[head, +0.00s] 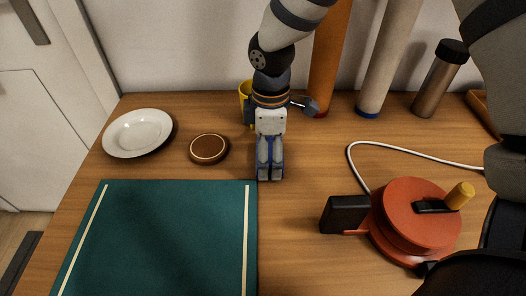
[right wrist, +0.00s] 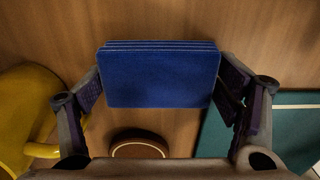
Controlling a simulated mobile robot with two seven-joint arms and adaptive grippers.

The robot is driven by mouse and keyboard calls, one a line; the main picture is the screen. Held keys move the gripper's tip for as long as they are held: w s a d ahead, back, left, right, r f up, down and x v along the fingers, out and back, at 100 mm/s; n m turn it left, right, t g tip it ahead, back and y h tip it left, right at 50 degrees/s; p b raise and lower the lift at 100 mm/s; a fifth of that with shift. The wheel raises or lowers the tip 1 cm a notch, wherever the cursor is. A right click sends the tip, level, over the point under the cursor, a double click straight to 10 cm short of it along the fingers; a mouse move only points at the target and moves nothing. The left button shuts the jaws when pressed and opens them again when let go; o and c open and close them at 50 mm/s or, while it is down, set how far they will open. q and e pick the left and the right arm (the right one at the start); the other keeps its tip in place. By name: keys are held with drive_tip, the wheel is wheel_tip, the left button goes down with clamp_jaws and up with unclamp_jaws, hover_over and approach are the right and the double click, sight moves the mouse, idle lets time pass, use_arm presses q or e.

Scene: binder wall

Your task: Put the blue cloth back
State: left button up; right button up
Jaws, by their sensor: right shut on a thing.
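The blue cloth (right wrist: 163,75) is a flat, folded pad with several layers along its far edge. In the right wrist view it lies between the fingers of my right gripper (right wrist: 168,92), which is shut on it. In the head view my right gripper (head: 270,178) points down over the table, just beyond the far right corner of the teal mat (head: 215,190). The cloth is largely hidden by the fingers there. I cannot tell whether it touches the table. My left gripper is not in view.
A yellow mug (head: 244,90) stands close behind my right gripper. A brown coaster (head: 209,148) and white plate (head: 138,133) lie left. An orange tube (head: 330,60), pale tube (head: 388,55) and flask (head: 440,80) stand behind. A red reel (head: 415,215) with white cable sits right.

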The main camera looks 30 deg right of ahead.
sight(270, 149)
drive_tip(key=shift+s+r, duration=0.25)
drive_tip(key=shift+s, duration=0.1)
drive_tip(key=shift+c, duration=0.2)
drive_tip(key=shift+w+d+f, duration=0.1)
drive_tip(key=shift+w+f, duration=0.1)
drive_tip(key=shift+w, duration=0.2)
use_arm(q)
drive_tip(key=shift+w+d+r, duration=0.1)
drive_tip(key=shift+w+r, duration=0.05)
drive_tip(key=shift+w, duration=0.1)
use_arm(e)
drive_tip(key=o, duration=1.2)
drive_tip(key=shift+c, duration=0.2)
drive_tip(key=shift+r, duration=0.1)
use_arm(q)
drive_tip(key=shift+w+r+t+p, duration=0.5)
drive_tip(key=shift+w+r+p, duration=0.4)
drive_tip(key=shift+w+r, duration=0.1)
use_arm(e)
wheel_tip(270, 149, up, 12)
